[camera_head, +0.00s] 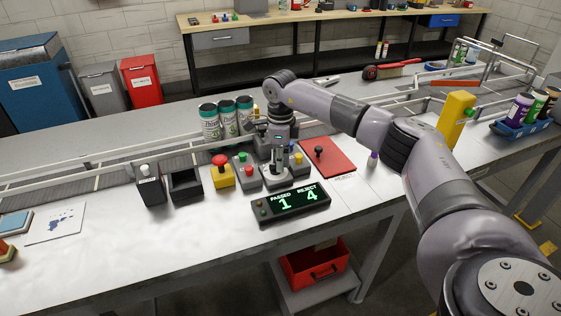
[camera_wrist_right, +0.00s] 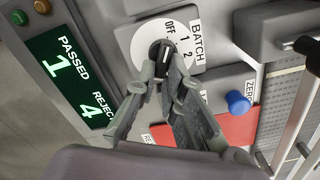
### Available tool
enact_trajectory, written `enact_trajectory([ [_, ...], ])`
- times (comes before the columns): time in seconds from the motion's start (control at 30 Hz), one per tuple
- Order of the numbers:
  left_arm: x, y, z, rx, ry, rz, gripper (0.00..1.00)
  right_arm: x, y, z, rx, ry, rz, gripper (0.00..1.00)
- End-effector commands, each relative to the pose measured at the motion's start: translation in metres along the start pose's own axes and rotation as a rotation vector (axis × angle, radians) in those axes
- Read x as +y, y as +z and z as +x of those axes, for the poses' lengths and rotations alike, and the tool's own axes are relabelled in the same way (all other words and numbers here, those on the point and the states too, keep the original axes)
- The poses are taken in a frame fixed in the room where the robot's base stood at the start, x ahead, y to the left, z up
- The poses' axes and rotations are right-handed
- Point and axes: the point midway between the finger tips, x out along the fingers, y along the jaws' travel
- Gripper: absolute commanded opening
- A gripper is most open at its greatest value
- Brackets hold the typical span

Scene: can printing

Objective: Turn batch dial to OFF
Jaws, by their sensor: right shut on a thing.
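The batch dial (camera_wrist_right: 163,47) shows in the right wrist view as a dark knob on a white disc. The disc is marked OFF, 1 and 2 beside the word BATCH. My right gripper (camera_wrist_right: 165,78) has its fingertips closed on the knob. The fingers cover part of the knob, and I cannot tell for sure which mark it points at. In the head view my right gripper (camera_head: 273,172) reaches down onto the row of controls and hides the dial. My left gripper is in neither view.
A counter display (camera_head: 292,201) reads PASSED 1, REJECT 4 in front of the gripper. A red emergency button (camera_head: 220,161) and a red-and-green button box (camera_head: 246,172) stand to the left. Several cans (camera_head: 210,124) stand behind. A red plate (camera_head: 328,161) lies right.

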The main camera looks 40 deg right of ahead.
Motion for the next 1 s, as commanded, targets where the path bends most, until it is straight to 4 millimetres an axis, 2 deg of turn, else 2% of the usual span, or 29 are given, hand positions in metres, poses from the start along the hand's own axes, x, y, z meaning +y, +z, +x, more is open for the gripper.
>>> enact_trajectory([
  [0.07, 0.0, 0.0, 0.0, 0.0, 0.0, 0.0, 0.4, -0.001, 0.001, -0.002, -0.004, -0.005, -0.001, 0.0],
  [0.1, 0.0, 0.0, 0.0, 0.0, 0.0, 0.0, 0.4, -0.001, 0.001, -0.002, -0.004, -0.005, -0.001, 0.12],
  [0.37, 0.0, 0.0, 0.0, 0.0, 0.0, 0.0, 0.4, -0.001, 0.0, -0.001, -0.002, -0.002, 0.0, 0.29],
  [0.73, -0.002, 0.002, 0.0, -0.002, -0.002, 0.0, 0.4, 0.0, 0.0, -0.005, -0.001, -0.002, 0.001, 0.3],
  [0.87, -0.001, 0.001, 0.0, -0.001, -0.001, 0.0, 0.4, -0.001, 0.001, -0.023, -0.004, -0.003, 0.001, 0.3],
  [1.0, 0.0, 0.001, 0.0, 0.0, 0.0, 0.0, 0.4, -0.001, 0.001, -0.053, -0.006, -0.005, 0.001, 0.3],
])
